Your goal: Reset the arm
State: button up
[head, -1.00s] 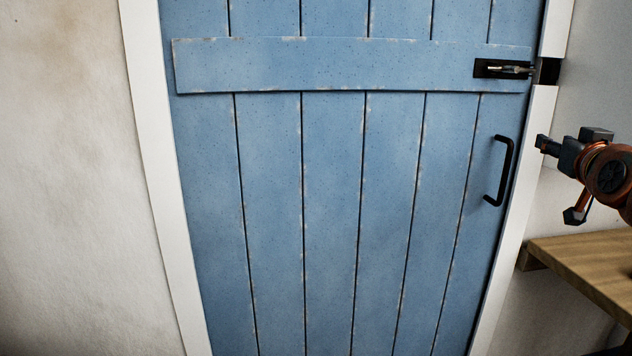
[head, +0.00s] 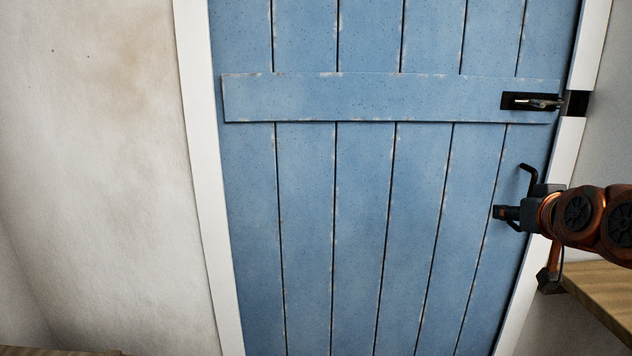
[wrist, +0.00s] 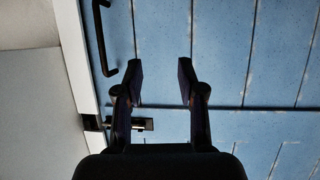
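My gripper (head: 500,213) is at the right of the head view, in front of the blue plank door (head: 330,230) and partly covering its black handle (head: 527,170). In the wrist view my gripper (wrist: 159,82) has its two fingers spread apart with nothing between them. The door also fills much of the wrist view (wrist: 225,50), with the handle (wrist: 103,40) at the upper left, apart from the fingers. The door looks closed in its white frame (head: 203,180).
A dark latch (head: 533,102) sits at the right end of the door's cross board. A wooden surface (head: 604,292) stands at the lower right, below my arm. A pale wall (head: 95,170) lies left of the door.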

jog(key=s+a+f+n+g+y+p, duration=0.1)
jog(key=s+a+f+g+p, duration=0.3)
jog(key=a, duration=0.3)
jog(key=s+a+f+n+g+y+p, duration=0.1)
jog(key=s+a+g+p, duration=0.2)
jog(key=s+a+p, duration=0.35)
jog(key=s+a+g+p, duration=0.2)
jog(key=s+g+p, duration=0.2)
jog(key=s, duration=0.6)
jog(key=s+a+g+p, duration=0.3)
jog(key=s+g+p, duration=0.1)
jog(key=s, duration=0.7)
jog(key=shift+s+p, duration=0.25)
jog(key=shift+p, duration=0.2)
